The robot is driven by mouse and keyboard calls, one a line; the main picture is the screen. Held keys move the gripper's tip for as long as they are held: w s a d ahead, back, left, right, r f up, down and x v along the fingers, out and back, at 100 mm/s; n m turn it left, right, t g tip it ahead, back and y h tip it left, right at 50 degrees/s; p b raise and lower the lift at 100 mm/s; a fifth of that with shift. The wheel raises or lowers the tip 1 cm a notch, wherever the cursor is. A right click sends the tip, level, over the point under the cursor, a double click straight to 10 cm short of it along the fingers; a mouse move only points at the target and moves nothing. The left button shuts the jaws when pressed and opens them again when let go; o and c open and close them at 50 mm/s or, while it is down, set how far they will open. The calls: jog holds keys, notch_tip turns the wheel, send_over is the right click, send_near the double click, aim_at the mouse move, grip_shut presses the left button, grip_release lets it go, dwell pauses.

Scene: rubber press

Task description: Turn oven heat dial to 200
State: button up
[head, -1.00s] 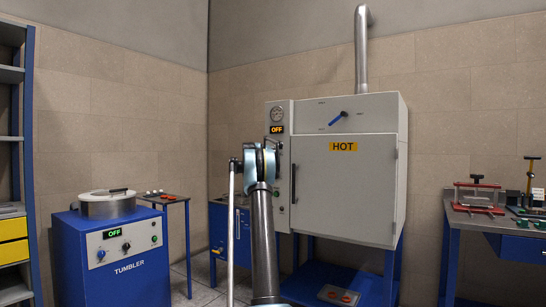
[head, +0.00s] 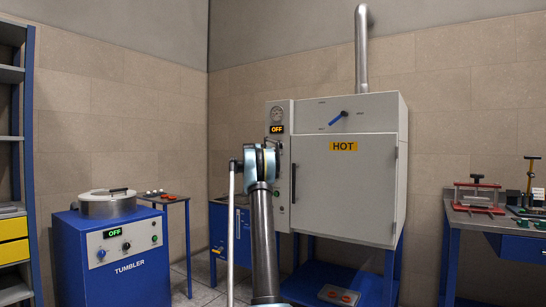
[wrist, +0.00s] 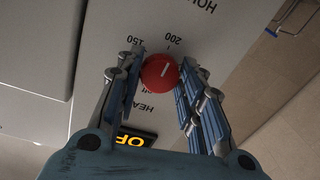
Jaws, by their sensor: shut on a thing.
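The oven (head: 345,190) is a grey cabinet with a narrow control panel on its left side. The round red heat dial (wrist: 160,72) with a white pointer line is on that panel, upside down in the wrist view. My gripper (wrist: 161,80) has one blue-padded finger on each side of the dial and is shut on it. The pointer leans up and slightly right in the wrist view, toward the printed 200 (wrist: 174,39) and away from the 150 (wrist: 136,41). In the head view my arm hides the dial.
The oven display (head: 277,129) reads OFF. A blue-handled lever (head: 338,118) is above the oven door, which is closed and labelled HOT. A blue tumbler (head: 112,250) stands at the left and a workbench (head: 500,226) with small presses at the right. Shelving (head: 14,150) is at the far left.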

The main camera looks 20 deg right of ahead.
jog(key=shift+w, duration=0.1)
jog(key=o, duration=1.1)
jog(key=shift+w+f, duration=0.15)
jog(key=shift+f, duration=0.05)
jog(key=shift+r, duration=0.1)
jog(key=v, duration=1.2)
